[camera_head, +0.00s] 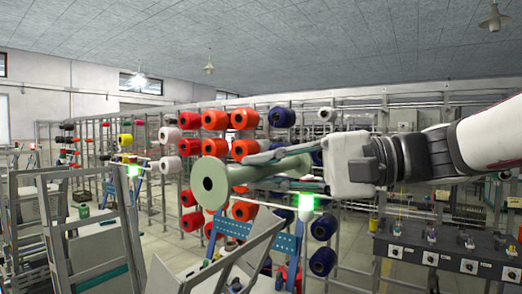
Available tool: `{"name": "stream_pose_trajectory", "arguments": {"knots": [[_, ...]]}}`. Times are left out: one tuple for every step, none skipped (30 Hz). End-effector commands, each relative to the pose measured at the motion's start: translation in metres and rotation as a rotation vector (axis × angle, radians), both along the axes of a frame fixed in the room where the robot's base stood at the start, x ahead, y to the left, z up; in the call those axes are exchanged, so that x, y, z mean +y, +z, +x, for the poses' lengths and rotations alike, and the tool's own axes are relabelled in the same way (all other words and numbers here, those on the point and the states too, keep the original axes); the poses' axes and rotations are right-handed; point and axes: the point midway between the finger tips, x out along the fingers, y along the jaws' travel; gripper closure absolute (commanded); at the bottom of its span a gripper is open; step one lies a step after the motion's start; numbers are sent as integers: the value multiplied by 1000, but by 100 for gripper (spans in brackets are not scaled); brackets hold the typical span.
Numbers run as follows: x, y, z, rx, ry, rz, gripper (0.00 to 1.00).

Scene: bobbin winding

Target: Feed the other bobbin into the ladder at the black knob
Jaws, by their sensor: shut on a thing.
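A pale green bobbin (210,183) hangs in the air in the middle of the view. Its round flange, with a dark centre hole, faces me, and its body runs back to the right. My gripper (257,169) reaches in from the right and is shut on this bobbin. The fingers partly hide its body. Grey metal ladder-like frames stand below and to the left; one slanted frame (222,268) is below the bobbin, apart from it. I cannot tell which frame goes with the black knob. Small dark knobs show on the control panel (400,251) at the right.
A tall rack of red, orange and dark blue spools (244,119) stands behind the bobbin. A blue perforated bracket (285,243) and a glowing green lamp (306,203) are close below my gripper. Another grey frame (133,235) stands at the left. Some floor is clear between the machines.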

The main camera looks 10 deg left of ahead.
Motion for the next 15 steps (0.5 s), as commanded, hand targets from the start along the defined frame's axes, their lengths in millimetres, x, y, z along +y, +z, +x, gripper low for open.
{"name": "stream_pose_trajectory", "arguments": {"knots": [[0, 9, -7, -6, 5, 9, 100], [0, 13, -9, -6, 7, 12, 100], [1, 15, -11, -7, 9, 16, 100], [1, 17, -12, -7, 10, 18, 100], [1, 17, -12, -7, 11, 19, 100], [1, 17, -13, -7, 12, 21, 100], [2, 15, -12, -7, 12, 21, 100], [3, 13, -12, -6, 13, 21, 100], [4, 10, -11, -6, 13, 21, 100], [5, 7, -10, -6, 13, 21, 100], [6, 4, -10, -6, 13, 21, 100], [7, 0, -9, -7, 13, 21, 100], [9, -3, -8, -6, 13, 20, 100], [10, -7, -8, -5, 13, 20, 100], [12, -12, -7, -6, 13, 20, 100]]}}
